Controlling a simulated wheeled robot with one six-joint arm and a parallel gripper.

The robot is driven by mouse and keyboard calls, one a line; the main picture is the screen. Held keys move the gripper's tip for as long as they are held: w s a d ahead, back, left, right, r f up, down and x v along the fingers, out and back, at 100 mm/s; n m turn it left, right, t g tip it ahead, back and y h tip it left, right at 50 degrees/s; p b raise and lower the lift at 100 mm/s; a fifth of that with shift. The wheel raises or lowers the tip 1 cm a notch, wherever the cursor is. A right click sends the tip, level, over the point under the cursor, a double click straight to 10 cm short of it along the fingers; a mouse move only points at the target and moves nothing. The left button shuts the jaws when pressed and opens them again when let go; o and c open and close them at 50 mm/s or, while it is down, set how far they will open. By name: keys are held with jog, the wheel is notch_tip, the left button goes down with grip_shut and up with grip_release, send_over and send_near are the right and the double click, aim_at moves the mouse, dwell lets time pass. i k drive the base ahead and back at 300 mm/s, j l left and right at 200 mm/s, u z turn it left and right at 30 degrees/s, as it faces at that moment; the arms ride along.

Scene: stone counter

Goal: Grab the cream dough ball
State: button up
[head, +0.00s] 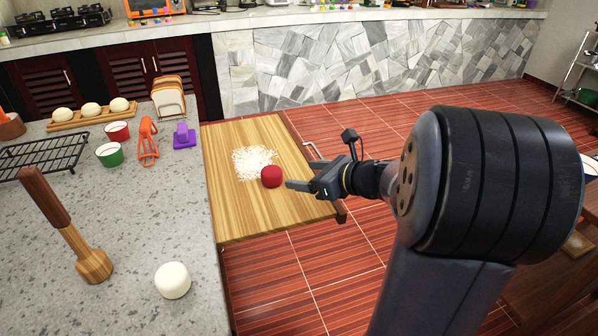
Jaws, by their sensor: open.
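A cream, rounded dough ball (173,280) sits on the stone counter at the lower left, near the counter's right edge. More pale dough balls (91,110) rest in a row on a wooden board at the back left. My gripper (288,184) is over the wooden pull-out board, to the right of the front cream ball and farther back. It is open, its fingers pointing left. A dark red ball (271,176) lies just beyond the fingertips; I cannot tell whether they touch it.
White flour (255,162) lies on the wooden board (240,215). A black rack (40,155), red bowl (116,131), green bowl (109,154), orange tool (148,140), purple tool (184,136) and bread rack (168,97) stand farther back.

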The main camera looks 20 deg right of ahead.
aim_at(173, 280)
jog(key=k+j, duration=0.15)
jog(key=j, duration=0.15)
jog(key=k+j, duration=0.1)
jog(key=j, duration=0.2)
jog(key=k+j, duration=0.15)
jog(key=j, duration=0.15)
jog(key=k+j, duration=0.1)
jog(key=j, duration=0.2)
